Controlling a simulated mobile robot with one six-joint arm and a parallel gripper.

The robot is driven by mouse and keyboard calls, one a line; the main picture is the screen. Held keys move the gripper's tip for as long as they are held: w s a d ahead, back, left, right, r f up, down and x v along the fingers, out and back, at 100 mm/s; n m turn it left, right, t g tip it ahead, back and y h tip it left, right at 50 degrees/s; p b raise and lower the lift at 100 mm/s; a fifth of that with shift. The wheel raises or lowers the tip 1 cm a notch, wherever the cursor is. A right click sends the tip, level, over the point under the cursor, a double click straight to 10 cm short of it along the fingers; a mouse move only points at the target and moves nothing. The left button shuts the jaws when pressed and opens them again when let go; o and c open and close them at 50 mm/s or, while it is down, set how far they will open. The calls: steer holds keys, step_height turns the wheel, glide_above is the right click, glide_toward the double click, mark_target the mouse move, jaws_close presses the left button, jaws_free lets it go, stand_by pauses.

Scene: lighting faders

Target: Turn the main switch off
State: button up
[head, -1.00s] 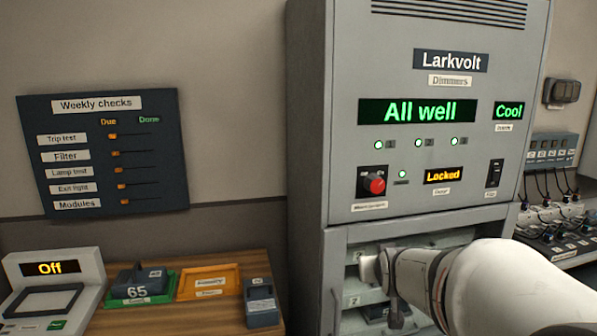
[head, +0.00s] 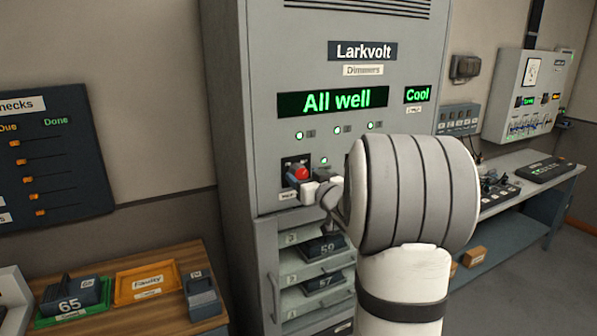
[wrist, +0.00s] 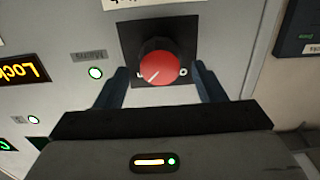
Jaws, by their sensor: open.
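The main switch is a red rotary knob (head: 302,173) on a black square plate on the grey dimmer cabinet (head: 262,110). In the wrist view the knob (wrist: 153,66) is upper centre, and its white pointer line slants to the lower left. A small "O" mark shows right of it, and a partly hidden mark shows on its left. My gripper (head: 306,189) is at the knob, just below it in the head view. In the wrist view my gripper (wrist: 161,80) is open, one dark finger on each side of the knob.
A green lamp (wrist: 96,72) is lit beside the switch. The cabinet display (head: 333,100) reads "All well". Modules (head: 322,248) sit in the bay below. A wooden table (head: 150,268) with trays is left; a bench (head: 520,185) is right.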

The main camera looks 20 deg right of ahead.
steer(key=shift+w, duration=0.95)
steer(key=shift+c, duration=0.2)
